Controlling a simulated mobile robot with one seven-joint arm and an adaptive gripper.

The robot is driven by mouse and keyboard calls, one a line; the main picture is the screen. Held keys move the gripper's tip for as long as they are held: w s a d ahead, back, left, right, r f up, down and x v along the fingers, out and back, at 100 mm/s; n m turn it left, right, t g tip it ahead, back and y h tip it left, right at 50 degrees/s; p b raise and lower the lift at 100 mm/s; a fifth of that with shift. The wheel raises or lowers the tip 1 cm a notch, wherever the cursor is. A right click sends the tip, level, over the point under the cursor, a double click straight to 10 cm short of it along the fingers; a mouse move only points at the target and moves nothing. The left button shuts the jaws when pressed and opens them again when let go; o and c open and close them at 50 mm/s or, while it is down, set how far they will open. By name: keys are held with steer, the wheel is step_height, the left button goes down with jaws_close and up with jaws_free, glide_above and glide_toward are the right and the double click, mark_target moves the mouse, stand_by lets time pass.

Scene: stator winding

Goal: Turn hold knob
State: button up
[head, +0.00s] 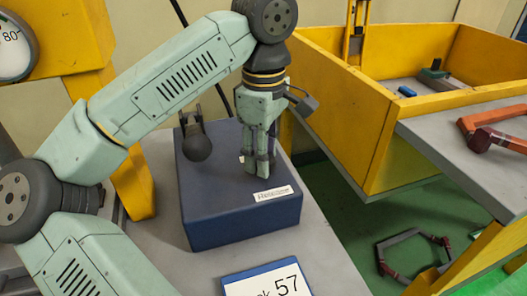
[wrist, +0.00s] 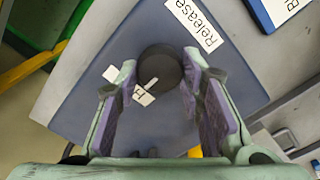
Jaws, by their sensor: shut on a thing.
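The hold knob (wrist: 162,66) is a dark round knob with a white pointer line, on top of a blue box (head: 240,225). In the wrist view, a "Release" label (wrist: 194,24) is beside it, and another white label (wrist: 128,86) is partly hidden by my left finger. My gripper (wrist: 160,78) points down at the box top, its two purple-padded fingers on either side of the knob, shut on it. In the head view, my gripper (head: 258,168) stands over the box top and hides the knob.
A black ball-ended lever (head: 197,142) stands at the box's left, close to my arm. A yellow bin (head: 345,115) is behind right. A grey bench with red-brown parts (head: 490,135) is at right.

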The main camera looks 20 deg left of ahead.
steer(key=o, duration=1.2)
steer(key=shift+c, duration=0.2)
steer(key=shift+r, duration=0.15)
step_height(320, 180, up, 7)
steer(key=shift+r, duration=0.15)
